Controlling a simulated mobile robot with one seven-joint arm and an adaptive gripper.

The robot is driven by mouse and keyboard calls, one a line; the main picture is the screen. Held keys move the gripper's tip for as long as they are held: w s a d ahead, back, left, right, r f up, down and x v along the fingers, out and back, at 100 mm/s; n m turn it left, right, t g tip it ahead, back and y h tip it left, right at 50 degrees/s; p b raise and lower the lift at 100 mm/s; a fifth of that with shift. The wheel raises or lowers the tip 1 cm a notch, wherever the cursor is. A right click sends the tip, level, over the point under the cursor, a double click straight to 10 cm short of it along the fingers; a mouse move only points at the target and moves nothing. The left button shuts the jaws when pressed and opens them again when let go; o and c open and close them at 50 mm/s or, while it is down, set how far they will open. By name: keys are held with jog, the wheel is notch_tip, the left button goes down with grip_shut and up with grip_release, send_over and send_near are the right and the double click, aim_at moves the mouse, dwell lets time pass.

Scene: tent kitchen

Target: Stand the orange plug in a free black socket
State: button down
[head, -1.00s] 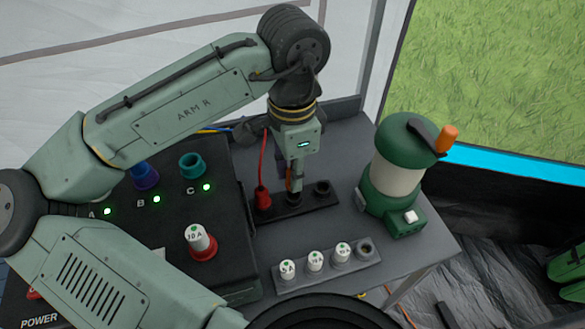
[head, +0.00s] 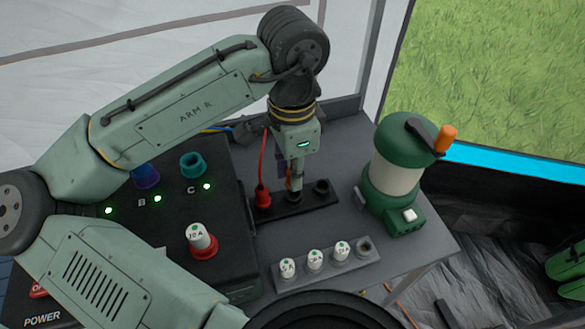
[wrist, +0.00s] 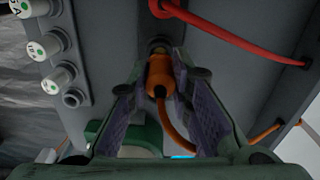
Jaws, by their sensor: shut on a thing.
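The orange plug (wrist: 159,76) is upright between the purple-padded jaws of my gripper (wrist: 158,100), which is shut on it. Its orange cable (wrist: 176,130) trails away below. In the head view, my gripper (head: 295,188) is low over the middle socket (head: 295,197) of the black socket strip (head: 324,202). The plug's lower end is at that socket; I cannot tell how deeply it is seated. The right socket (head: 322,187) is empty. A red plug (head: 262,197) with a red cable stands in the left one.
A grey holder (head: 340,268) with white fuses lies in front. The black power box (head: 175,235), with a white fuse in a red ring, is on the left. The grey table (head: 420,235) is clear at front right.

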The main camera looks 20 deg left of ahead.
jog(key=shift+s+f+b, duration=0.1)
jog(key=shift+f+b, duration=0.85)
jog(key=shift+f, duration=0.85)
jog(key=c, duration=1.4)
grip_release()
jog(key=shift+o, duration=0.2)
jog(key=r, duration=0.8)
jog(key=shift+d+r, duration=0.2)
jog(key=shift+r, duration=0.2)
jog(key=shift+a+r, duration=0.1)
jog(key=shift+r, duration=0.35)
